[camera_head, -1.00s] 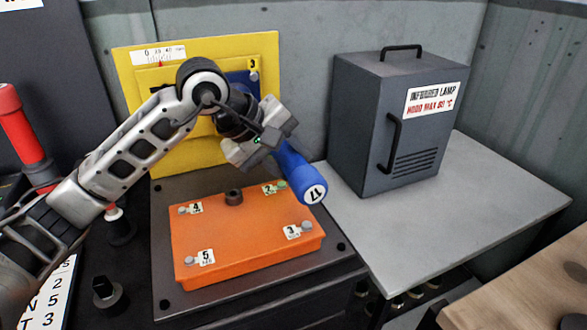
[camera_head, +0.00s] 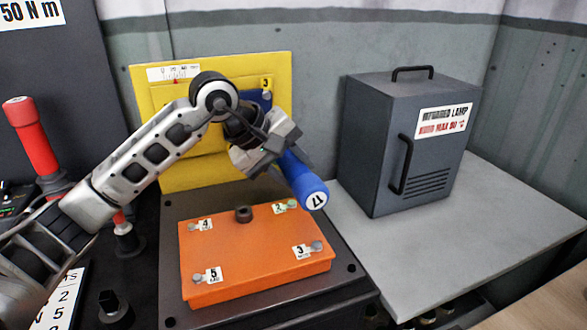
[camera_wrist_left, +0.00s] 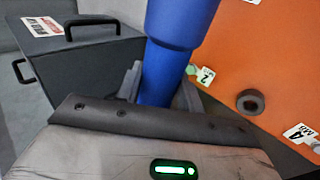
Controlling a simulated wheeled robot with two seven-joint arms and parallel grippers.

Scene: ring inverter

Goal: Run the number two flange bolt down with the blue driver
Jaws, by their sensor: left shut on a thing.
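My left gripper (camera_head: 271,151) is shut on the blue driver (camera_head: 302,178), a thick cylinder with 17 on its white end. It is held tilted above the back right part of the orange flange cover (camera_head: 256,257). The number two bolt (camera_head: 292,204) is green-topped, beside its "2" label at the cover's back right corner. In the left wrist view the driver (camera_wrist_left: 175,60) stands between the jaws, and the green bolt (camera_wrist_left: 191,70) shows just right of it. I cannot see the driver touching the bolt. My right gripper is not in view.
A grey infrared lamp box (camera_head: 405,145) stands right. A yellow panel (camera_head: 185,125) stands behind. A red-handled tool (camera_head: 33,135) stands left.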

